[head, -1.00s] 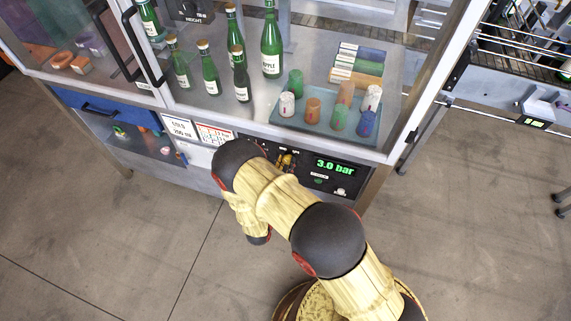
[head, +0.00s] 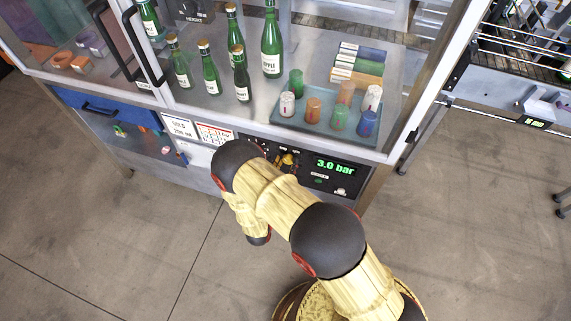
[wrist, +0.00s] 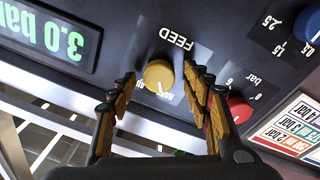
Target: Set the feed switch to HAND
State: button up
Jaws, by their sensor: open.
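The feed switch (wrist: 158,74) is a round yellow knob on a dark panel, under the upside-down word FEED in the wrist view. A white pointer line shows on its lower part, near small print that is partly hidden and too small to read surely. My gripper (wrist: 160,80) is open, with one finger on each side of the knob. I cannot tell whether either touches. In the head view my gripper (head: 287,160) is at the panel, mostly hidden behind my arm, and the knob cannot be made out.
A red knob (wrist: 240,109) sits just beside the right finger, and a blue knob (wrist: 308,24) is at the upper right. The green 3.0 bar display (head: 335,167) is right of my gripper. Bottles (head: 209,72) and a capsule tray (head: 284,124) stand behind glass above.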

jog(key=v, duration=1.2)
jog(key=shift+w, duration=0.1)
jog(key=shift+d+f, duration=0.1)
jog(key=shift+f, duration=0.05)
